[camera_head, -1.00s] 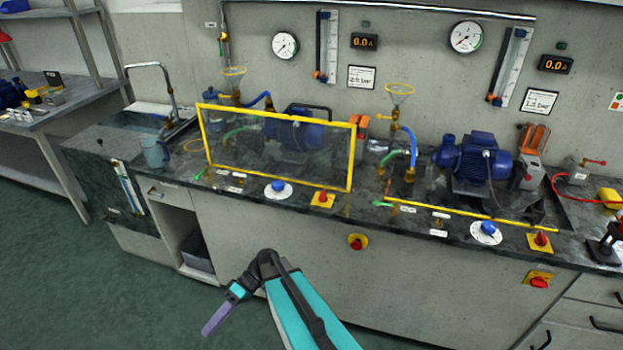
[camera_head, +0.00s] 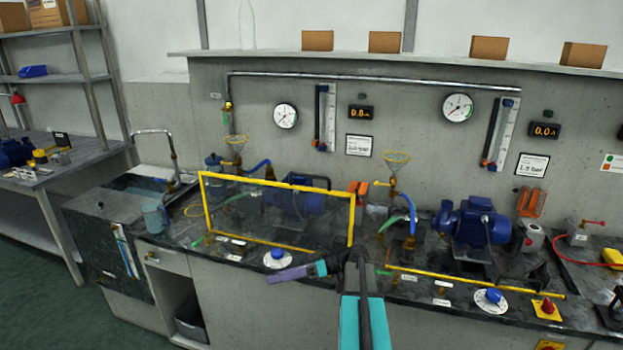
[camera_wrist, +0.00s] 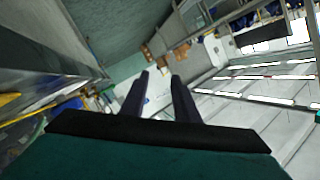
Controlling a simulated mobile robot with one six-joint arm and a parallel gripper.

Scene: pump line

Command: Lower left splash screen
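The left splash screen (camera_head: 277,215) is a clear panel in a yellow frame. It stands upright on the bench in front of the left pump (camera_head: 297,197). My gripper (camera_head: 270,279) points left in the head view, in front of the screen's lower edge and apart from its top bar. In the wrist view the two dark fingers (camera_wrist: 160,75) stand apart with nothing between them. The screen cannot be made out clearly in the wrist view. A second yellow bar (camera_head: 470,283) lies low along the bench in front of the right pump (camera_head: 473,222).
A white dial with a blue knob (camera_head: 278,259) sits on the bench front close to my gripper. Another dial (camera_head: 490,300) and a red knob on a yellow plate (camera_head: 546,308) are at the right. A blue-grey jug (camera_head: 155,219) stands left of the screen, near the sink (camera_head: 135,187).

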